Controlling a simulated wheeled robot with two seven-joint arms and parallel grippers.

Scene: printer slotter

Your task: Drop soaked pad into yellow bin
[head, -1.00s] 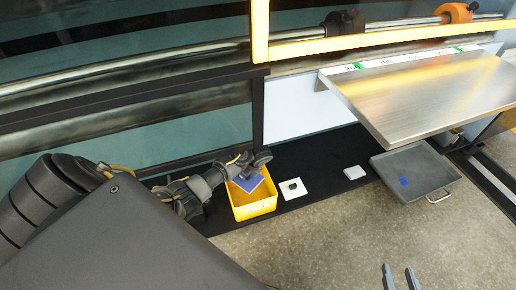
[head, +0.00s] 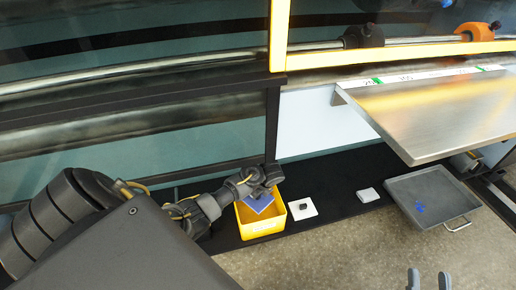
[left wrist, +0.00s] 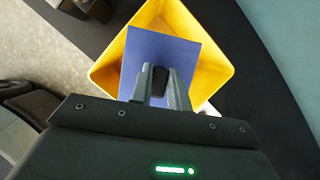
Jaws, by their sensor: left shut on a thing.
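The soaked pad is a blue square sheet (head: 259,203), held over the opening of the yellow bin (head: 262,228). In the left wrist view the blue pad (left wrist: 165,52) lies in front of the yellow bin's walls (left wrist: 215,75). My left gripper (left wrist: 158,85) is shut on the pad by a small dark part between its fingers. In the head view the left gripper (head: 268,176) is small and sits at the bin's back edge. My right gripper (head: 428,280) shows at the bottom edge, its two fingers apart, with nothing between them.
A white square with a dark piece (head: 301,208) lies right of the bin. A small white block (head: 367,195) and a grey tray (head: 435,198) with a blue mark stand farther right. A metal table (head: 440,105) overhangs above them.

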